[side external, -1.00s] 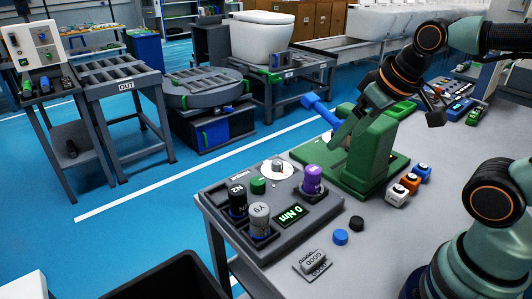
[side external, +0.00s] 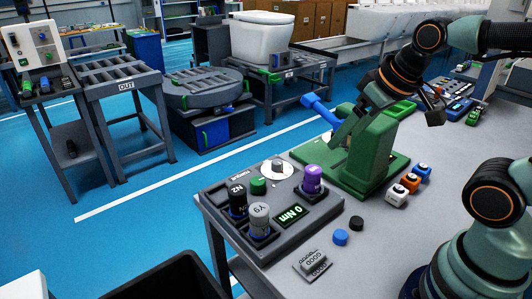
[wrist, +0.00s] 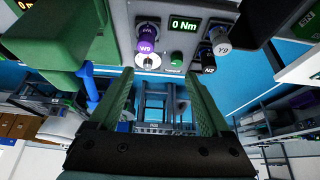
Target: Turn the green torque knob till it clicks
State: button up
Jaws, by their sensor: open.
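The green knob (side external: 258,186) is a small round piece on the grey tester panel (side external: 236,197), between a white dial (side external: 276,168) and a black cylinder (side external: 238,199). It also shows in the wrist view (wrist: 177,58), just beyond my fingertips and near the white dial (wrist: 148,61). My gripper (wrist: 160,75) is open, with nothing between its fingers. In the side external view my gripper is beside the green stand, to the right of the knob and apart from it. The panel display (side external: 291,213) reads 0 Nm.
A purple cylinder (side external: 312,180) and a grey cylinder (side external: 260,219) stand on the panel. The green stand (side external: 368,150) with a blue lever (side external: 320,109) rises behind it. Blue (side external: 340,237) and black caps (side external: 357,223) and several small blocks lie on the table. A dark bin (side external: 170,279) stands in front.

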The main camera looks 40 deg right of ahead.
jog(key=w+a+r+n+g, duration=0.1)
jog(key=w+n, duration=0.1)
jog(key=w, duration=0.3)
jog(key=n+g, duration=0.5)
jog(key=n, duration=0.2)
send_over(258, 181)
notch_tip(258, 181, down, 10)
notch_tip(258, 181, down, 12)
jog(key=shift+r, duration=0.2)
grip_shut()
